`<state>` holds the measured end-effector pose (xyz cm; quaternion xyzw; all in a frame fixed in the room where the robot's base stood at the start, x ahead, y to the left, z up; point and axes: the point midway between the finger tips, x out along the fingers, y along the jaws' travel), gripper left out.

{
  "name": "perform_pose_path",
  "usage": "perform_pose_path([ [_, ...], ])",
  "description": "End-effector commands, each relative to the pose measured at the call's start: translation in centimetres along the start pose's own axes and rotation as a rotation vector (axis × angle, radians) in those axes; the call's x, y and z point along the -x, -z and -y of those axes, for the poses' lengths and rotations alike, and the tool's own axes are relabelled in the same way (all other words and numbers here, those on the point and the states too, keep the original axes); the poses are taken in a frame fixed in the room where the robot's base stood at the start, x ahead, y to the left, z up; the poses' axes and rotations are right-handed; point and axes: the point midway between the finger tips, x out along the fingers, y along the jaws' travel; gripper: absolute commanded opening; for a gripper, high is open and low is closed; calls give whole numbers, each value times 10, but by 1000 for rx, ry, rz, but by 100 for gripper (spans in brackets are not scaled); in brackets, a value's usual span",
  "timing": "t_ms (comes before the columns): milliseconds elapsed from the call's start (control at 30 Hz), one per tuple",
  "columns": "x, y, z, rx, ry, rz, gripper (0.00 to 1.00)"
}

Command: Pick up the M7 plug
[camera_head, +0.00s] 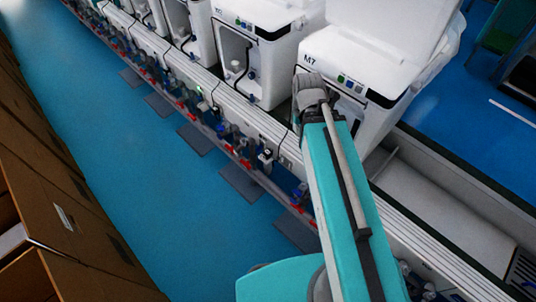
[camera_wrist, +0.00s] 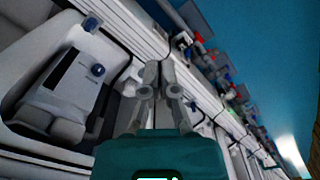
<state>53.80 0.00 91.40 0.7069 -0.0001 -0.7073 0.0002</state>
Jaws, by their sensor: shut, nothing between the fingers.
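The white unit labelled M7 (camera_head: 350,75) stands at the upper right of the head view, partly covered by my arm. I cannot make out the M7 plug for certain. In the wrist view a small dark blue round part (camera_wrist: 97,70) sits on a white panel to the left of my gripper; I cannot tell whether it is the plug. My gripper (camera_wrist: 160,68) is shut and empty, apart from that part. In the head view my wrist is in front of the M7 unit and the fingers are hidden.
Similar white units (camera_head: 262,45) stand in a row to the left of M7. A pale rail (camera_head: 235,115) runs along their front, with red and blue fittings below. Cardboard boxes (camera_head: 60,200) line the left side. The blue floor (camera_head: 150,170) between is clear apart from grey mats.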

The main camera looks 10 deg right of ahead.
Motion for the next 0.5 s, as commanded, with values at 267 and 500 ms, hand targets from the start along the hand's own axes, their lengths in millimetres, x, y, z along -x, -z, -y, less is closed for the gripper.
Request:
perform_pose_path([
  [267,-8,5,1,39,0,0,46],
  [500,-40,27,8,235,0,0,89],
])
